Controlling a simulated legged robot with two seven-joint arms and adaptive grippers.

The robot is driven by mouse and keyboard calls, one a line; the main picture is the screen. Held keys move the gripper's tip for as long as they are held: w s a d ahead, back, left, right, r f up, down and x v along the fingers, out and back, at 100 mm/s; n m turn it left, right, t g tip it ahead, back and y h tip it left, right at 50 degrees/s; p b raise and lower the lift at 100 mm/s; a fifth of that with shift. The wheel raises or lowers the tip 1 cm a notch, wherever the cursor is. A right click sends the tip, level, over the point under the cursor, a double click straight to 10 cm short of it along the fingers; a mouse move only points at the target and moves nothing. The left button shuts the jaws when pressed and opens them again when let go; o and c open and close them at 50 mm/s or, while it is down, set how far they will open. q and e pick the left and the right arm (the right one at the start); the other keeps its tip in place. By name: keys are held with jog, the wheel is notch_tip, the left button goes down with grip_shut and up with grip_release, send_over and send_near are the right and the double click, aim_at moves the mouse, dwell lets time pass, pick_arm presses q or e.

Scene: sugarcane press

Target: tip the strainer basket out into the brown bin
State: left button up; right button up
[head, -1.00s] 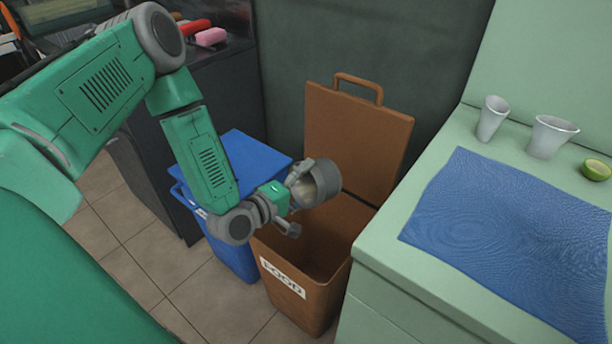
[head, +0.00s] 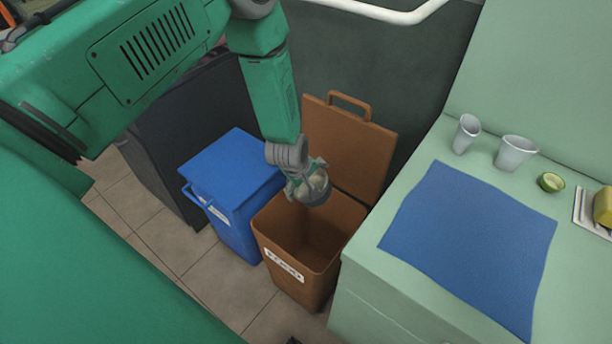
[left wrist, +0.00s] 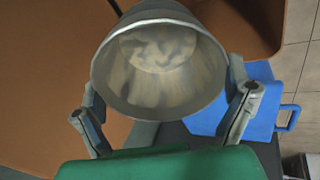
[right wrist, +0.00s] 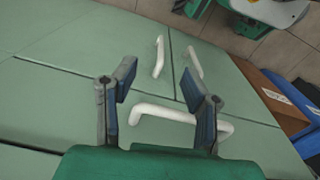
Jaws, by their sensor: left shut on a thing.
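The strainer basket (head: 316,190), a grey metal cup, hangs over the open brown bin (head: 292,277). My left gripper (head: 304,178) is shut on it and points down from above the bin. In the left wrist view, the basket (left wrist: 155,100) shows its round mouth and a mottled grey-tan inside. I cannot tell whether pulp is in it. The bin's lid (head: 345,145) stands up at the back, and its visible inside looks empty. My right gripper (right wrist: 157,85) is open and empty in the right wrist view, in front of pale green cabinets.
A shut blue bin (head: 232,185) stands left of the brown one. The green counter (head: 365,270) is close on its right, with a blue mat (head: 470,245), two cups (head: 466,135) and a cut lime (head: 551,182). White handles (right wrist: 165,112) stick out near my right gripper.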

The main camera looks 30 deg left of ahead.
pick_arm(q)
jog(key=shift+w+g+y, duration=0.3)
jog(key=shift+w+g, duration=0.05)
jog(key=shift+g, duration=0.45)
jog(key=shift+w+d+g, duration=0.1)
jog(key=shift+g, duration=0.3)
jog(key=shift+w+d+g+y+b, duration=0.2)
jog(key=shift+g+y+b, duration=0.2)
jog(key=shift+g+b, duration=0.55)
jog(key=shift+a, duration=0.1)
